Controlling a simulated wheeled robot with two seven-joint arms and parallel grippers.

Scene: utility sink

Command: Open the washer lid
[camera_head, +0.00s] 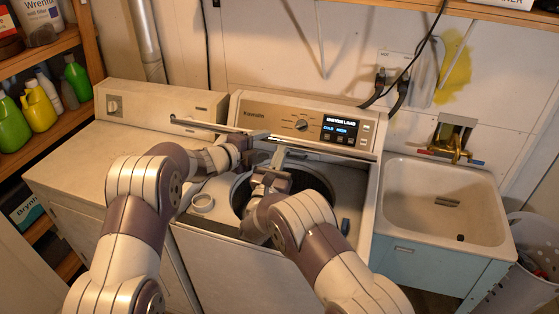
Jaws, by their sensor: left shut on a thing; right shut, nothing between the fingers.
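The washer (350,190) stands in the middle, with its dark round tub opening (310,182) exposed. A thin pale bar, apparently the washer lid (205,128) seen nearly edge-on, is above the opening's back left, in front of the control panels. My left gripper (248,144) is shut on it near its right end; my arm hides part of the contact. My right gripper (287,148) is shut and empty above the back of the tub opening, close to the left one. My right arm hides the front of the opening.
The washer's control panel (268,116) has a lit display. A white appliance (85,160) stands at left, beside shelves of bottles (40,105). A utility sink (440,205) with a brass faucet (455,152) is at right.

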